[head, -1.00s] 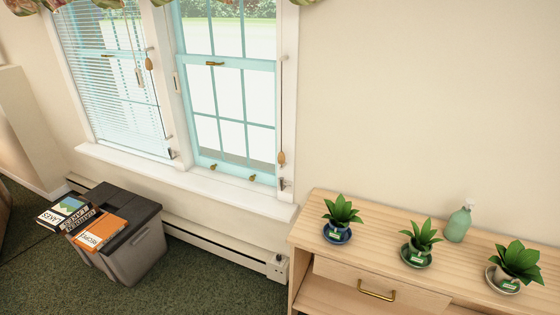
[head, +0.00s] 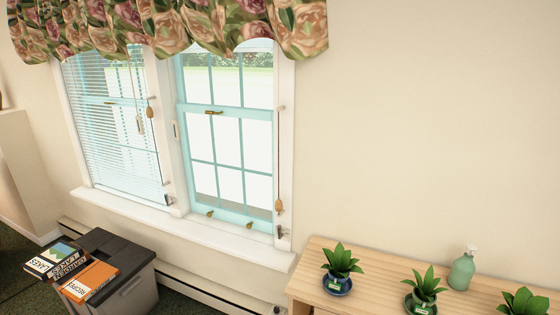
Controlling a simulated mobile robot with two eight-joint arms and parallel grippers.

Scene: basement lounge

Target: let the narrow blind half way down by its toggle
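The left window carries a white slatted blind (head: 110,150), lowered almost to the sill. The right window (head: 228,150) shows bare glass with no slats across it; its top is behind the valance. A brown wooden toggle (head: 279,205) hangs low on a cord at the right window's right frame, above a small cleat (head: 281,232). A second brown toggle (head: 150,112) hangs higher, at the left window's right side, near a pale pull (head: 140,125). I cannot tell for sure which blind is the narrow one. Neither of my grippers is in view.
A floral valance (head: 185,28) covers the window tops. A white sill (head: 190,232) runs below. A dark-lidded bin (head: 133,262) with books (head: 88,282) stands at lower left.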

